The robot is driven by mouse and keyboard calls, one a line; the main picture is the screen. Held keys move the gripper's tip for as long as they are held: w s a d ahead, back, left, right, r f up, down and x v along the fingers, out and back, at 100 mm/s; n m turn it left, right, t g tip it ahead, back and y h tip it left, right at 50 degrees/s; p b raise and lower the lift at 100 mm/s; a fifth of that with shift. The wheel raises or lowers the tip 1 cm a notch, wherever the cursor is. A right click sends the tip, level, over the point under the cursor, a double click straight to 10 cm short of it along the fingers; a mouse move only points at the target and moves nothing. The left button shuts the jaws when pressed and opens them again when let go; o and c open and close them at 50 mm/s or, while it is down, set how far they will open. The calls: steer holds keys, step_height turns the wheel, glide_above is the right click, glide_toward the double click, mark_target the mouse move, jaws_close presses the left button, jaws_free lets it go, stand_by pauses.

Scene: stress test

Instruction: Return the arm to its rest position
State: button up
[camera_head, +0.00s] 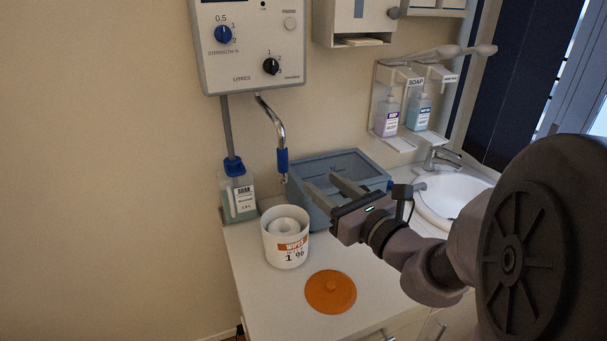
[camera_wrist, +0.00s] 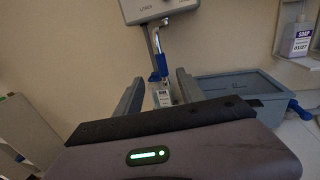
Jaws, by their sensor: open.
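My gripper (camera_head: 332,190) is open, with its two grey fingers apart and nothing between them. In the head view it hangs above the counter, in front of the blue-grey bin and up and to the right of the white wipes tub. My arm reaches in from the right side of the picture. In the wrist view the gripper's fingers (camera_wrist: 160,92) point towards the wall dispenser, and the blue-sleeved spout shows beyond them.
A white wipes tub (camera_head: 286,251) stands uncovered on the counter (camera_head: 262,302), its orange lid (camera_head: 330,292) lying in front. The blue-grey bin (camera_head: 318,165) is close behind my gripper. A spout (camera_head: 282,160) hangs from the wall dispenser (camera_head: 250,70). A sink (camera_head: 440,195) is right.

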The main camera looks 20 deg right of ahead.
steer(key=s+a+f+n+g+y, duration=0.1)
steer(key=s+a+n+g+y, duration=0.3)
steer(key=a+n, duration=0.45)
steer(key=s+a+f+n+g+y, duration=0.2)
steer(key=s+a+n+g+y, duration=0.25)
steer(key=a, duration=0.65)
steer(key=s+a+f+n+g+h, duration=0.2)
steer(key=s+f+n+g+h, duration=0.15)
steer(key=s+n, duration=0.35)
steer(key=s+d+n+h, duration=0.5)
steer(key=d+n+h, duration=0.1)
steer(key=n, duration=0.3)
steer(key=shift+s+d+f+n, duration=0.2)
steer(key=shift+d+n, duration=0.1)
steer(key=shift+d, duration=0.15)
